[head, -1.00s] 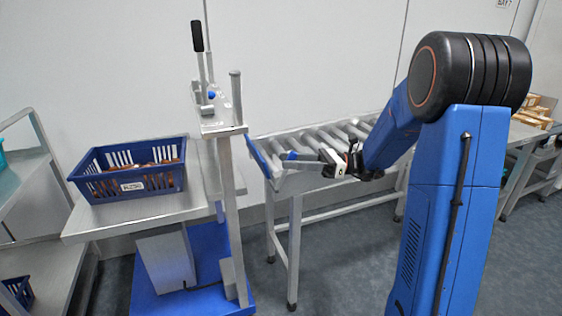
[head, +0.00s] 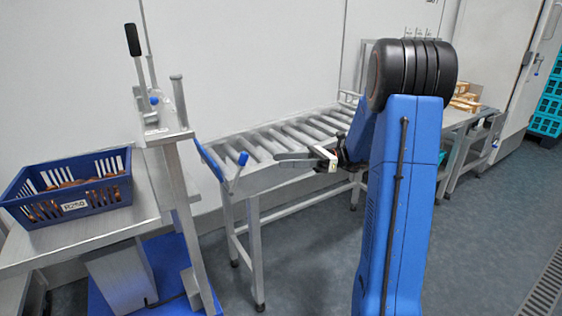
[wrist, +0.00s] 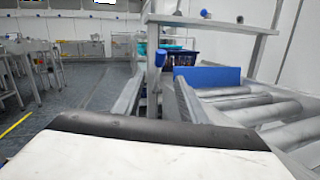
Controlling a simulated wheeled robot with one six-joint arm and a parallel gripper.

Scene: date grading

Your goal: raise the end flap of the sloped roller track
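The sloped roller track (head: 290,140) stands in the middle of the head view, its lower end to the left. Its blue end flap (head: 208,160) shows as a narrow strip across that end. In the wrist view the flap (wrist: 207,77) stands up as a blue panel beyond the rollers. A blue knob (head: 243,158) sits at the near corner of that end; it also shows in the wrist view (wrist: 159,60). My gripper (head: 277,158) points left along the near side rail, short of the knob. Its two fingers (wrist: 160,85) are apart, with nothing visibly held.
A blue crate of dates (head: 75,203) sits on a metal table at the left. A stand with a black-handled lever (head: 133,40) is between crate and track. Small boxes (head: 465,98) lie on a bench at the right. The floor in front is clear.

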